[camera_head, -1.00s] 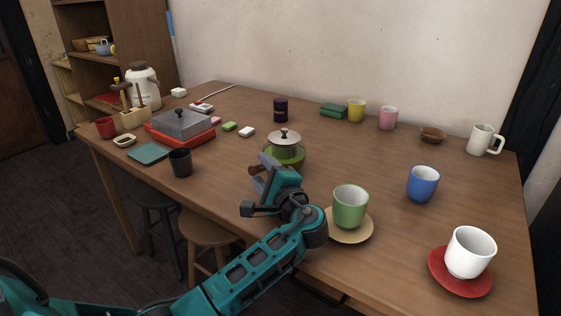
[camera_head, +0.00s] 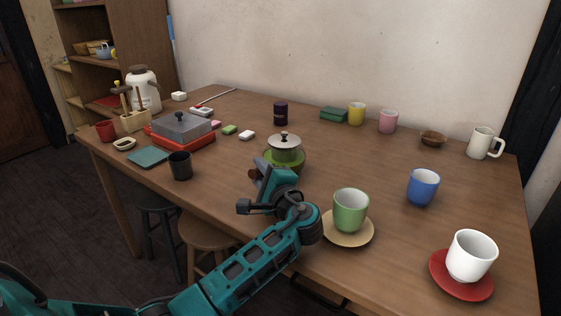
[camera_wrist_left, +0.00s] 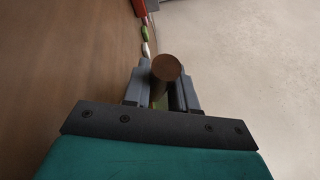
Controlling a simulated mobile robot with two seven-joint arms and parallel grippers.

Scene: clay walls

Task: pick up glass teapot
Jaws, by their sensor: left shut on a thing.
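The glass teapot (camera_head: 285,152) is near the middle of the table, with a grey lid and dark knob. A green round part shows low around it; I cannot tell whether its base is clear of the surface. My left gripper (camera_head: 262,170) is at its near left side, shut on its brown handle. In the left wrist view the handle's round brown end (camera_wrist_left: 165,67) sits between the fingers of the left gripper (camera_wrist_left: 164,90). The wrist partly hides the teapot's lower front. My right gripper is not in view.
A green cup (camera_head: 350,210) on a tan saucer stands close to the right of my forearm. A blue cup (camera_head: 423,187) and a white cup (camera_head: 470,255) stand farther right. A black cup (camera_head: 180,166) is left. The table (camera_head: 340,150) behind the teapot is fairly clear.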

